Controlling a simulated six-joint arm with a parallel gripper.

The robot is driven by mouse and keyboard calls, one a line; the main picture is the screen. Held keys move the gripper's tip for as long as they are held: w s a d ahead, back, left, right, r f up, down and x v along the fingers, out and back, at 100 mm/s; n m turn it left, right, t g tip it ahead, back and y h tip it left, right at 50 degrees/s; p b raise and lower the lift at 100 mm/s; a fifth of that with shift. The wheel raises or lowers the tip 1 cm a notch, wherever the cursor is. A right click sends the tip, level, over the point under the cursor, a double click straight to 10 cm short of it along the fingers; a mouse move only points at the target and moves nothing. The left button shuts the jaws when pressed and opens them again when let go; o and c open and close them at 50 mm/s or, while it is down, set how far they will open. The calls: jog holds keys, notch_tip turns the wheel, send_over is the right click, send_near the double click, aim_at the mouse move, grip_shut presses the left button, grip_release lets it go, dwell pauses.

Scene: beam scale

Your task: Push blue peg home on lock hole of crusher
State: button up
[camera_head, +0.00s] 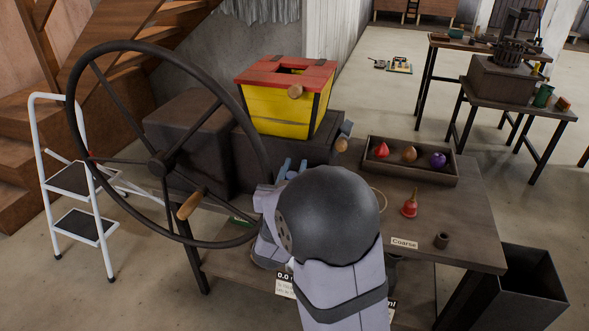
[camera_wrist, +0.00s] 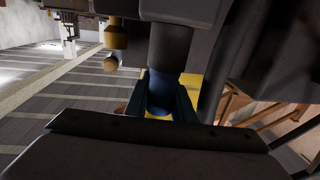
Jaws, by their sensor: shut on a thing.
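The crusher stands on the table, with a big dark handwheel (camera_head: 165,165), a dark body (camera_head: 190,140) and a yellow hopper with a red top (camera_head: 285,105). My gripper (camera_head: 287,169) is low at the crusher's front, beside the dark block under the hopper. In the wrist view my gripper (camera_wrist: 160,108) has its blue fingers closed around a blue peg (camera_wrist: 160,90). The peg's far end points to a dark cylindrical part (camera_wrist: 168,45) of the crusher. The lock hole is hidden, and I cannot tell how deep the peg sits.
A wooden tray (camera_head: 458,180) holds red, brown and purple pieces. A red bell-like object (camera_head: 410,204), a small dark cup (camera_head: 442,240) and a "Coarse" label (camera_head: 404,243) are on the table's right. A dark bin (camera_head: 520,290) stands at right, a white step ladder (camera_head: 75,180) at left.

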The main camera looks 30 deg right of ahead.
jog(key=o, duration=1.1)
jog(key=shift+a, duration=0.1)
jog(key=v, duration=0.5)
jog(key=shift+f, duration=0.1)
jog(key=b, duration=0.2)
jog(key=shift+s+a+f+b, duration=0.1)
jog(key=shift+s+a+b, duration=0.05)
jog(key=shift+s+b, duration=0.25)
jog(key=shift+s+a+b, duration=0.35)
jog(key=shift+s+b, duration=0.2)
jog(key=shift+b, duration=0.4)
